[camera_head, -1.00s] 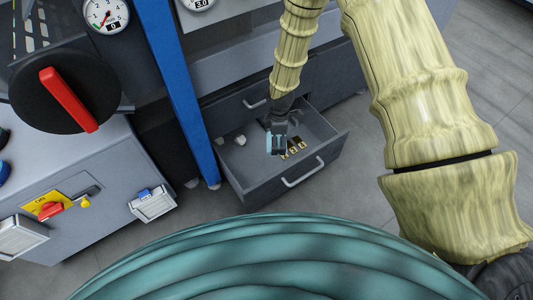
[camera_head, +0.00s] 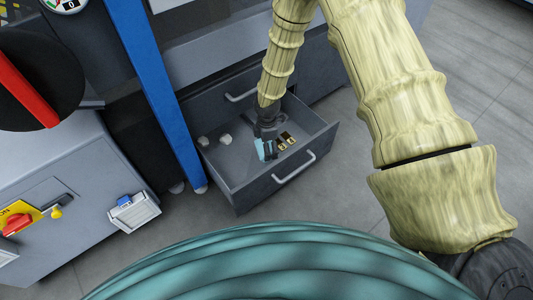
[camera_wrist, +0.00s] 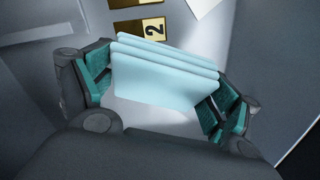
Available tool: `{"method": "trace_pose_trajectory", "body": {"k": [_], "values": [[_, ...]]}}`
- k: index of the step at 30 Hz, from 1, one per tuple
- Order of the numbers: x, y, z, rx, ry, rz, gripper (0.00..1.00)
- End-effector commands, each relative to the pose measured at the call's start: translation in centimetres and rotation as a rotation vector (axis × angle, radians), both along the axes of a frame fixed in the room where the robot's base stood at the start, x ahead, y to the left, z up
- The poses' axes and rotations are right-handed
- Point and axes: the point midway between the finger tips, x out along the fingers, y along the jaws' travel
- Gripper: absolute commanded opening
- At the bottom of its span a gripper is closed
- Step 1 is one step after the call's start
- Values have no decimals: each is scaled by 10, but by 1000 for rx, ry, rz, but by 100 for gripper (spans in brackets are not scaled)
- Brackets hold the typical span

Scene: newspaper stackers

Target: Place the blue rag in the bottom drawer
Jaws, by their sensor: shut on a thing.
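The bottom drawer (camera_head: 238,189) is pulled open in the head view, a grey box with a silver handle. My gripper (camera_head: 267,152) reaches down over the drawer from above and points into it. The folded light blue rag (camera_wrist: 165,72) sits between the green finger pads of my gripper (camera_wrist: 162,95) in the wrist view. The rag (camera_head: 265,149) also shows small at the fingertips in the head view. The gripper is shut on it. I cannot tell whether the rag touches the drawer floor.
Gold number plates (camera_head: 287,140) lie in the drawer beside the gripper, one marked 2 (camera_wrist: 150,26). Two small white crumpled things (camera_head: 225,139) lie at the drawer's left. A blue post (camera_head: 155,95) stands close to the drawer's left side.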

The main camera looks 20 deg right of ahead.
Motion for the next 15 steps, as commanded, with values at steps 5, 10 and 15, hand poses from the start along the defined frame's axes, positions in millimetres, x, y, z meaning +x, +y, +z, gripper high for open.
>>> {"method": "trace_pose_trajectory", "body": {"k": [5,10,15], "values": [[-1,0,-30,-1,2,0,61],[-1,0,-45,0,1,-1,61],[0,0,-44,0,1,-1,61]]}}
